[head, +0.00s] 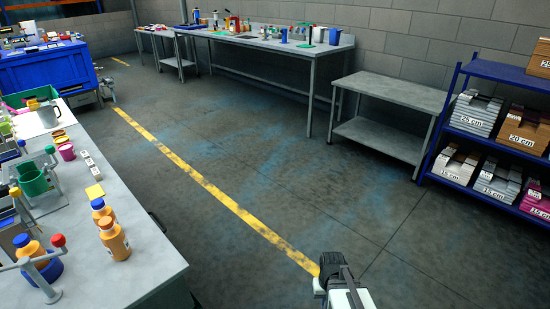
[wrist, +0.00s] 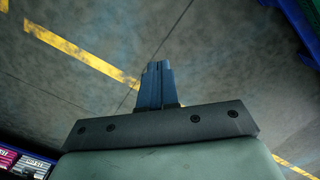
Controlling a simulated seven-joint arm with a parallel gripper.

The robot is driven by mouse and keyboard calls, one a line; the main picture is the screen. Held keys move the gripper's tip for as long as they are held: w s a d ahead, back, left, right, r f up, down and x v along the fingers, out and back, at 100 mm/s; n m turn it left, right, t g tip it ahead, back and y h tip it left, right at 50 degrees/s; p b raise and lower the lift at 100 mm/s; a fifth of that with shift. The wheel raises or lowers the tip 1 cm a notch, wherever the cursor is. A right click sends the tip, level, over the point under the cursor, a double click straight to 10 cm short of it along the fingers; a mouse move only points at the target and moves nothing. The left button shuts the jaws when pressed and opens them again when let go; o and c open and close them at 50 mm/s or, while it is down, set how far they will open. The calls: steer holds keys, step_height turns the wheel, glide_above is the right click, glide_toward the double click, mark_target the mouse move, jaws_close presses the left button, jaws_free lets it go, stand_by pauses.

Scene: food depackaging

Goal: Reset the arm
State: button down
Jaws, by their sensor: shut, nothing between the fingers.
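My arm shows at the bottom of the head view, right of centre, over bare floor. My gripper (wrist: 157,66) shows in the wrist view, its two dark fingers pressed together with nothing between them. Behind the fingers in the wrist view are the grey floor (wrist: 215,45) and a yellow line (wrist: 85,55). The gripper touches nothing that I can see. The fingers cannot be made out in the head view.
A blue shelf (head: 492,136) with boxes stands at right. A long bench (head: 262,42) and a low table (head: 390,92) line the back. The middle floor is clear.

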steer(key=s+f+g, duration=0.3)
steer(key=s+f, duration=0.5)
steer(key=s, duration=0.5)
steer(key=s+f+g, duration=0.3)
steer(key=s+f, duration=0.6)
steer(key=s, duration=0.5)
